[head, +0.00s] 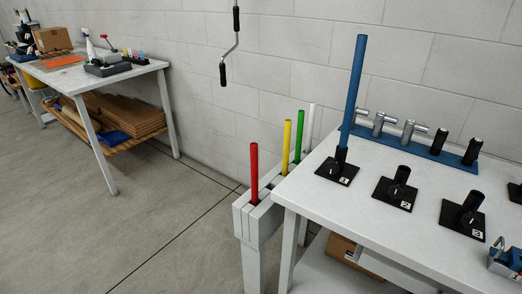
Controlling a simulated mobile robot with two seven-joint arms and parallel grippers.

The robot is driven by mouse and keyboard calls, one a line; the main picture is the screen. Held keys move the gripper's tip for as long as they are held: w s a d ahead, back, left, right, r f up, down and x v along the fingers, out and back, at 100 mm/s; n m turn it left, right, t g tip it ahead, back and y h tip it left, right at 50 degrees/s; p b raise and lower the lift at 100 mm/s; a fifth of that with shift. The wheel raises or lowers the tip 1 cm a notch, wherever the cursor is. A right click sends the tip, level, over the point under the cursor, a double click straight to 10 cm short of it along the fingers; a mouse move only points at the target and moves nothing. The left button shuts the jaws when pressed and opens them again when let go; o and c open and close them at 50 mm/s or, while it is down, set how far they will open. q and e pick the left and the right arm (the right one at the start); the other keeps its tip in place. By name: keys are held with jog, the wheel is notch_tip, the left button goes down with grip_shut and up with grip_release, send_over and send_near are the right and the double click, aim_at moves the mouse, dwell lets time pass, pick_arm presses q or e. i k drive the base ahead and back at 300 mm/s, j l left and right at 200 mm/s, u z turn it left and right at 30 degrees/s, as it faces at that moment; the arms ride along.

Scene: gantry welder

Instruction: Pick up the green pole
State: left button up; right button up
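The green pole (299,135) stands upright in a slotted white rack (251,216) beside the left edge of the white table. A yellow pole (286,143) stands just left of it and a white pole (309,126) just right of it. A red pole (254,172) stands nearest in the same rack. The lower ends of the poles are hidden inside the rack. Neither of my grippers shows in the head view.
A tall blue pole (354,93) stands in the black base marked 1 (337,171) on the white table (365,223). More black bases and a blue strip with metal fittings (431,152) lie right. A crank handle (232,48) hangs by the wall. Floor (150,225) at left is clear.

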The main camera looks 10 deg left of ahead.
aim_at(301, 113)
jog(key=i+j+u, duration=0.15)
jog(key=j+u, duration=0.15)
jog(key=u, duration=0.2)
jog(key=i+j+u, duration=0.2)
jog(key=u, duration=0.25)
jog(key=i+j+u, duration=0.25)
jog(key=u, duration=0.2)
jog(key=i+j+u, duration=0.1)
jog(key=i+u, duration=0.35)
jog(key=i+z, duration=0.4)
jog(key=i+j+z, duration=0.2)
jog(key=i+z, duration=0.35)
jog(key=z, duration=0.3)
jog(key=i+z, duration=0.1)
jog(key=z, duration=0.3)
jog(key=i+j+z, duration=0.1)
jog(key=z, duration=0.3)
jog(key=i+z, duration=0.1)
jog(key=z, duration=0.35)
jog(key=i+j+z, duration=0.1)
jog(key=z, duration=0.35)
jog(key=i+j+z, duration=0.1)
jog(key=j+z, duration=0.15)
jog(key=z, duration=0.2)
jog(key=j+z, duration=0.15)
jog(key=z, duration=0.3)
jog(key=i+j+z, duration=0.1)
jog(key=z, duration=0.3)
jog(key=k+j, duration=0.05)
jog(key=j, duration=0.05)
